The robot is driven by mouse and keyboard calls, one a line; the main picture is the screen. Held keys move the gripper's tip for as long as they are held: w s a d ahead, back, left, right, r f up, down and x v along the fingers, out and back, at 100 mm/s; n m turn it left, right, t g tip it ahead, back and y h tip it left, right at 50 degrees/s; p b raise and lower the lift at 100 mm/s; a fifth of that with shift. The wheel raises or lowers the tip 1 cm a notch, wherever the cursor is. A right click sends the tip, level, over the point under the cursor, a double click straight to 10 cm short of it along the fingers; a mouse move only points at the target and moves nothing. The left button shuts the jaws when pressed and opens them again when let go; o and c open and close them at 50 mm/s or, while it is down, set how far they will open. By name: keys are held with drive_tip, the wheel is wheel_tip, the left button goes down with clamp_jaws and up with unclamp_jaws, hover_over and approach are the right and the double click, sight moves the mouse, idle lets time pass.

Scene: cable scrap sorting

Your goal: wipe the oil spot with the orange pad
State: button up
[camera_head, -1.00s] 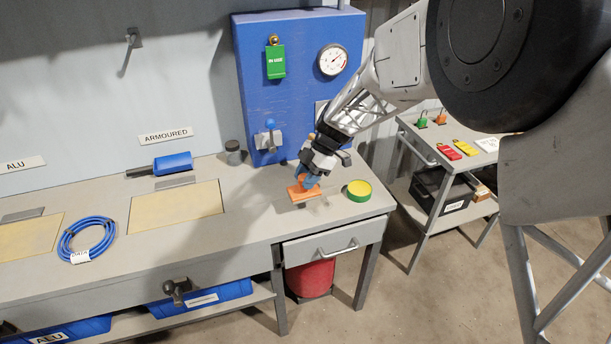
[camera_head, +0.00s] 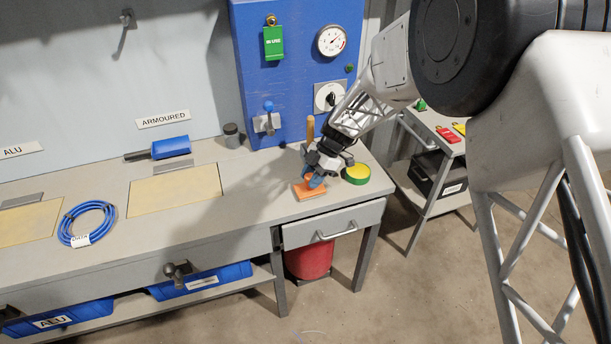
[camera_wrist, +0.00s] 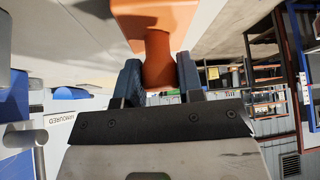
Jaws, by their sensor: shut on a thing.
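An orange pad (camera_head: 305,191) is at the bench top, near the front edge and left of a green and yellow tin. My gripper (camera_head: 315,180) is above it with blue fingers shut on its orange grip. In the wrist view the pad (camera_wrist: 157,14) lies beyond the fingertips, and the grip (camera_wrist: 158,65) sits between the two fingers (camera_wrist: 158,80). The pad looks flat on or just above the bench; I cannot tell which. I cannot make out the oil spot; the pad and gripper may hide it.
The green and yellow tin (camera_head: 356,174) stands close right of my gripper. A tan upright handle (camera_head: 310,129) is behind it. A blue cable coil (camera_head: 88,223) lies at left. The blue panel (camera_head: 290,75) rises behind. Bare bench lies left of the pad.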

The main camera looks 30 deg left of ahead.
drive_tip(key=w+d, duration=0.2)
drive_tip(key=d, duration=0.1)
drive_tip(key=shift+w+f, duration=0.1)
drive_tip(key=shift+w, duration=0.3)
drive_tip(key=shift+w+d, duration=0.85)
drive_tip(key=shift+w, duration=0.15)
drive_tip(key=shift+w+d, duration=0.15)
drive_tip(key=shift+d, duration=0.05)
drive_tip(key=shift+w+d, duration=0.35)
drive_tip(key=shift+w, duration=0.05)
drive_tip(key=shift+d, duration=0.1)
drive_tip(key=shift+s+a, duration=0.4)
drive_tip(key=shift+a, duration=0.1)
drive_tip(key=shift+s+a+f, duration=0.1)
drive_tip(key=shift+s+a, duration=0.05)
drive_tip(key=shift+s, duration=0.05)
drive_tip(key=shift+s+a, duration=0.95)
drive_tip(key=shift+s+a+r, duration=0.2)
drive_tip(key=shift+s+a, duration=0.35)
drive_tip(key=shift+a, duration=0.05)
drive_tip(key=shift+s+a+f, duration=0.15)
drive_tip(key=shift+s+a, duration=0.35)
drive_tip(key=shift+s, duration=0.05)
drive_tip(key=shift+s+a, duration=0.2)
drive_tip(key=shift+a, duration=0.05)
drive_tip(key=shift+s+a, duration=0.25)
drive_tip(key=shift+s, duration=0.05)
drive_tip(key=shift+s+a, duration=0.55)
wheel_tip(320, 180, up, 8)
drive_tip(key=shift+r, duration=0.25)
